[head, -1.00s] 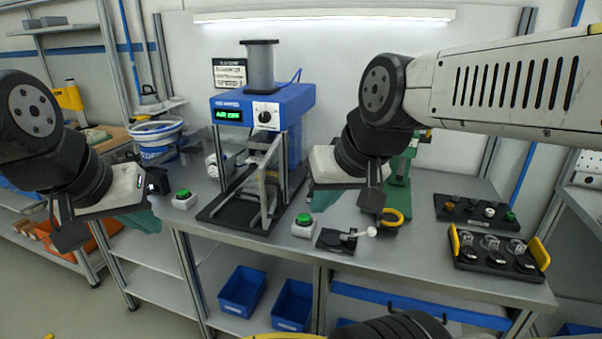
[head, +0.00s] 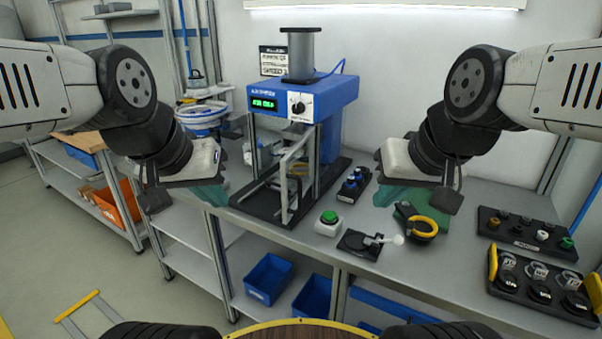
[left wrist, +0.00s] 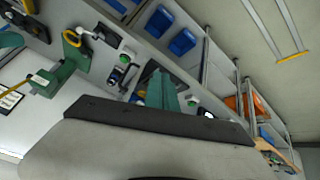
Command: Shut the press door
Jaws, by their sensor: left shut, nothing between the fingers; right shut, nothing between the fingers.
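The press (head: 335,98) stands on the bench in the middle of the head view, with a blue head, lit green display and black base plate. Its door (head: 289,172) is a pale metal frame at the front. It looks swung out at an angle, though its exact opening is hard to tell. My left gripper (head: 212,197), with teal fingers, is shut and empty, left of the press and apart from the door. Its fingers also show in the left wrist view (left wrist: 162,92). My right gripper (head: 398,194) is shut and empty, right of the press.
A green button box (head: 328,223) and a black fixture with a white-knobbed lever (head: 360,243) stand in front of the press. A yellow ring handle (head: 424,227) is below my right gripper. Black part trays (head: 540,285) lie at right. A blue-and-white bowl (head: 203,117) stands behind left.

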